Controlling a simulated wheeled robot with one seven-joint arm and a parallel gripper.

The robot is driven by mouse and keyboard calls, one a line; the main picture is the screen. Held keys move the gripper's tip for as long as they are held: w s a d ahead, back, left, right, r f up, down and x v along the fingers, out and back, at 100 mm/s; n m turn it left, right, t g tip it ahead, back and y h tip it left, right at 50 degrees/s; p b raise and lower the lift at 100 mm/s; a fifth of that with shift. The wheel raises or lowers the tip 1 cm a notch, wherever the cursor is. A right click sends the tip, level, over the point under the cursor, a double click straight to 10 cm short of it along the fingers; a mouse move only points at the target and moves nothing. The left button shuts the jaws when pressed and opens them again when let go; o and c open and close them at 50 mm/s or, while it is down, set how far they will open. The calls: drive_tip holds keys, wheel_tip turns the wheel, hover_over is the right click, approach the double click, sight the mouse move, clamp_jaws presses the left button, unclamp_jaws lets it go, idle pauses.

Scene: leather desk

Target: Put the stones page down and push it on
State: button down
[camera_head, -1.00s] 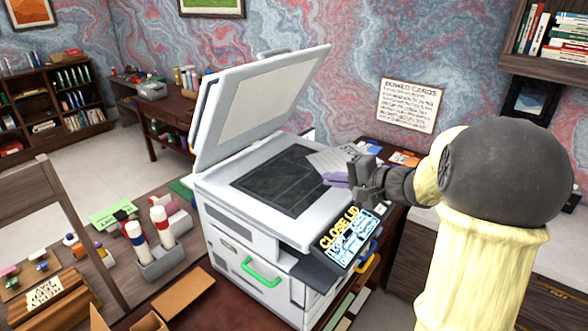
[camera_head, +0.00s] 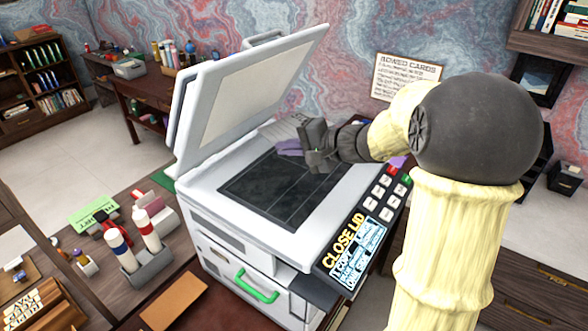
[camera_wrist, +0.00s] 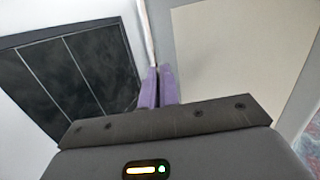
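The page (camera_head: 272,130) is a pale grey sheet with faint marks, partly hidden behind my gripper in the head view. My gripper (camera_head: 287,147) has purple fingers and is over the far right part of the copier's dark glass (camera_head: 262,190). In the wrist view the fingers (camera_wrist: 158,72) are close together, with a thin pale strip (camera_wrist: 147,35) between them, which looks like the page edge-on. What is printed on the page cannot be read. The copier lid (camera_head: 250,90) stands open, tilted back.
The copier's control panel (camera_head: 365,225) reads "CLOSE LID". A green handle (camera_head: 257,287) is on its front. A grey holder (camera_head: 148,262) with bottles stands on the desk to the left. A notice (camera_head: 407,78) hangs on the wall behind.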

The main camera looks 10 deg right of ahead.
drive_tip(key=f+b, duration=0.1)
drive_tip(key=f, duration=0.1)
drive_tip(key=f+b, duration=0.1)
drive_tip(key=f, duration=0.2)
drive_tip(key=s+f+b, duration=0.1)
drive_tip(key=f, duration=0.1)
drive_tip(key=shift+a+f, duration=0.2)
drive_tip(key=shift+f, duration=0.1)
wheel_tip(320, 180, down, 2)
drive_tip(key=b, duration=0.4)
drive_tip(key=shift+f, duration=0.2)
drive_tip(key=c, duration=2.1)
unclamp_jaws()
drive_tip(key=shift+o, duration=1.4)
drive_tip(key=shift+b+v, duration=0.4)
drive_tip(key=shift+v, duration=3.65)
